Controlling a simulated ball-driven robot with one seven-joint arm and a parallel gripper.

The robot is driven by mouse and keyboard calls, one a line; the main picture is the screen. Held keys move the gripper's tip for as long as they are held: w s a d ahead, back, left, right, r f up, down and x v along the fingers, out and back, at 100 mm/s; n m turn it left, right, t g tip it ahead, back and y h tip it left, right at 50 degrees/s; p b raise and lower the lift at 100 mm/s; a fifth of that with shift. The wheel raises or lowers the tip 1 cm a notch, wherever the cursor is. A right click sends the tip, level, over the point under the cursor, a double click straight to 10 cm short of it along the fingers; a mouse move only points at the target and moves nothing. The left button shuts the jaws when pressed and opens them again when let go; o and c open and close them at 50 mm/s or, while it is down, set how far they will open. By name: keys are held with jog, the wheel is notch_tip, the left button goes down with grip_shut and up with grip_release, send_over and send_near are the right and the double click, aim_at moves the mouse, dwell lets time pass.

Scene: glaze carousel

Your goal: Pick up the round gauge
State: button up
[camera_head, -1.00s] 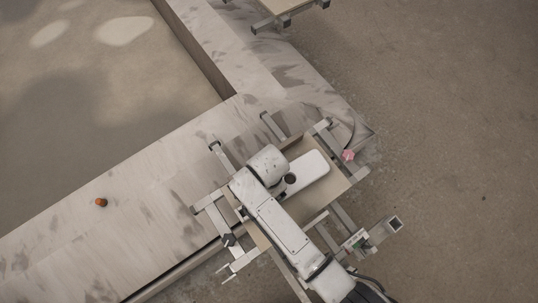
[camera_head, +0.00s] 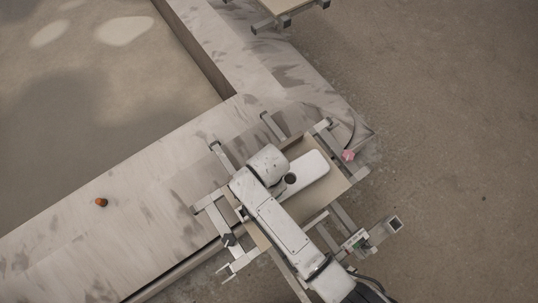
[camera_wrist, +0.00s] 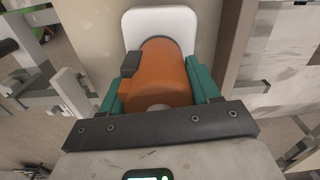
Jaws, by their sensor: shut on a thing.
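The round gauge, an orange cylinder-like body (camera_wrist: 165,75) with a dark block on its left side, shows in the wrist view. My gripper (camera_wrist: 157,82) has its teal fingers on both sides of it and is shut on it. A white rounded plate (camera_wrist: 160,24) lies just beyond the gauge; I cannot tell whether they touch. In the head view my arm covers the gripper and the gauge.
A beige board on a metal frame (camera_head: 348,176) lies under my arm. A pink knob (camera_head: 348,155) sits at its right. A small orange-brown object (camera_head: 101,202) stands on the pale ledge (camera_head: 140,185) at left. The floor at right is clear.

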notch_tip(320, 180, up, 3)
jog(key=s+d+r+p, duration=0.1)
jog(key=s+d+r, duration=0.3)
jog(key=s+r, duration=0.75)
jog(key=w+a+f+p, duration=0.1)
jog(key=w+f+p, duration=0.1)
jog(key=w, duration=0.1)
jog(key=w+a+f+p, duration=0.1)
jog(key=w+f+p, duration=0.1)
jog(key=w, duration=0.2)
jog(key=w+a+f+p, duration=0.1)
jog(key=w+f+p, duration=0.1)
jog(key=w+p, duration=0.1)
jog(key=shift+w+a, duration=0.25)
jog(key=shift+a, duration=0.1)
jog(key=shift+w+a+f, duration=0.1)
jog(key=shift+w+f, duration=0.2)
jog(key=shift+w, duration=0.2)
notch_tip(320, 180, down, 7)
jog(key=b, duration=0.6)
jog(key=shift+b, duration=0.35)
jog(key=shift+f+b, duration=0.4)
jog(key=shift+f, duration=0.1)
dwell(0.5)
